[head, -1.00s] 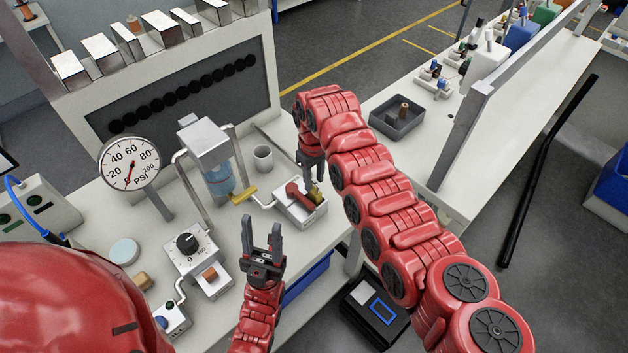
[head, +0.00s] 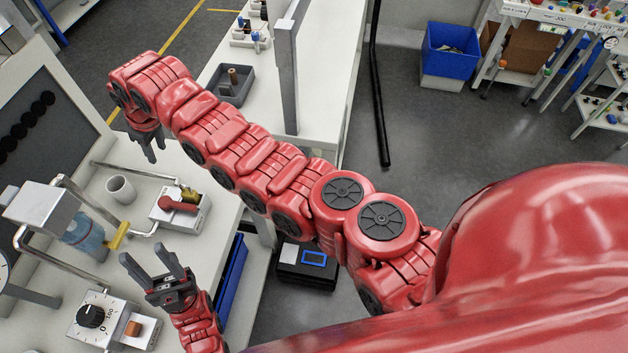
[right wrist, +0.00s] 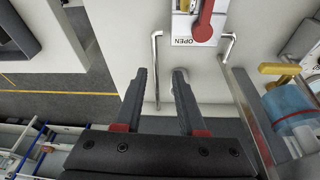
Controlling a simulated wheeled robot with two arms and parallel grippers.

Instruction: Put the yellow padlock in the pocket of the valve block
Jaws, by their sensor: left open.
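The yellow padlock (head: 190,194) shows as a small brass-yellow shape at the back right of the white valve block (head: 166,214), beside the red handle (head: 178,204). It looks set in the block, but how deep it sits I cannot tell. In the right wrist view the valve block (right wrist: 190,41) with its OPEN label is at the top, partly cut off. My right gripper (head: 153,155) hangs behind and above the block, apart from it; in its wrist view the fingers (right wrist: 160,73) are apart and empty. My left gripper (head: 144,252) is open and empty in front of the block.
A white cup (head: 121,190) stands left of the block. A bottle unit with a yellow lever (head: 118,236) and bent pipes is at the left. A dial box (head: 92,316) is nearer. A grey tray (head: 236,91) stands on the other bench.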

